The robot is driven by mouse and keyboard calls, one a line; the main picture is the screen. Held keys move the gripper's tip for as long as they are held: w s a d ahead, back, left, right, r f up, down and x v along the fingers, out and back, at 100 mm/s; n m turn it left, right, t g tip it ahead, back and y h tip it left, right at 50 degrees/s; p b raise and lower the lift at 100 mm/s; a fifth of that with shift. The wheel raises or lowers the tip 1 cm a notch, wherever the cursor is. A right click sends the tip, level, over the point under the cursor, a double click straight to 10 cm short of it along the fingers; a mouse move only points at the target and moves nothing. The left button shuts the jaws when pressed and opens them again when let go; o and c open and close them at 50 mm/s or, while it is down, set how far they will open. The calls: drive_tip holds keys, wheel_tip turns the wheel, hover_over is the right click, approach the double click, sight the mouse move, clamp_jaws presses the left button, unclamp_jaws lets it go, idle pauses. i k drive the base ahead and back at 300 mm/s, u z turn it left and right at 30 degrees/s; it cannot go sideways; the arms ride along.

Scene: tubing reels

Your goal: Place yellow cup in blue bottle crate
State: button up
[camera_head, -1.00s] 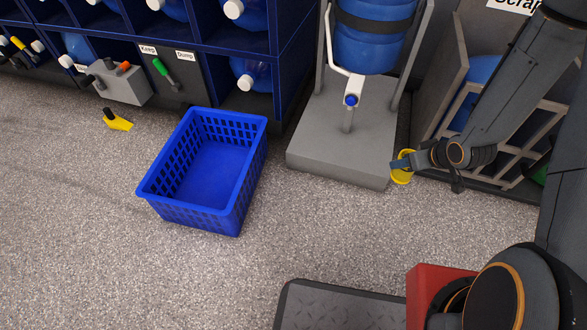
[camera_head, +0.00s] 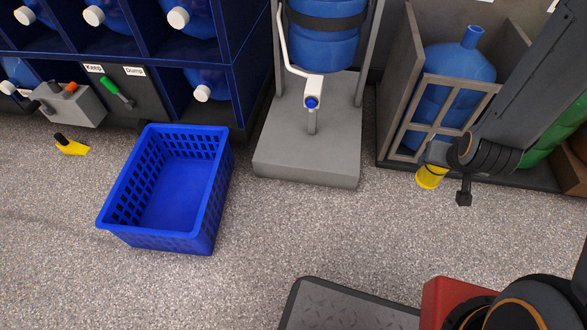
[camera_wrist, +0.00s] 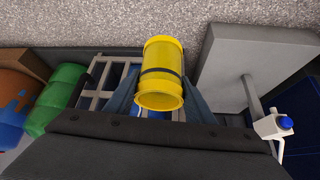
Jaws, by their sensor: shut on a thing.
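The yellow cup (camera_head: 431,177) is at the right in the head view, in front of a wooden-slatted crate. My gripper (camera_head: 436,158) is shut on it; the wrist view shows the cup (camera_wrist: 161,72) between the two fingers (camera_wrist: 159,98), with a dark band around its middle. The cup is off to the right of the blue bottle crate (camera_head: 216,190). That crate stands on the floor at the left, open at the top, and its visible inside is empty.
A grey stand (camera_head: 308,150) with a blue bottle and white tap stands between crate and cup. A slatted crate (camera_head: 397,100) holds a blue bottle (camera_head: 458,65). A yellow scoop-like item (camera_head: 72,147) lies at left. The speckled floor (camera_head: 270,235) in front is clear.

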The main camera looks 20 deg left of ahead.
sight(182, 186)
drive_tip(key=z, duration=1.65)
drive_tip(key=k, duration=1.7)
drive_tip(key=u, duration=2.5)
drive_tip(key=i, duration=0.5)
drive_tip(key=u, duration=0.05)
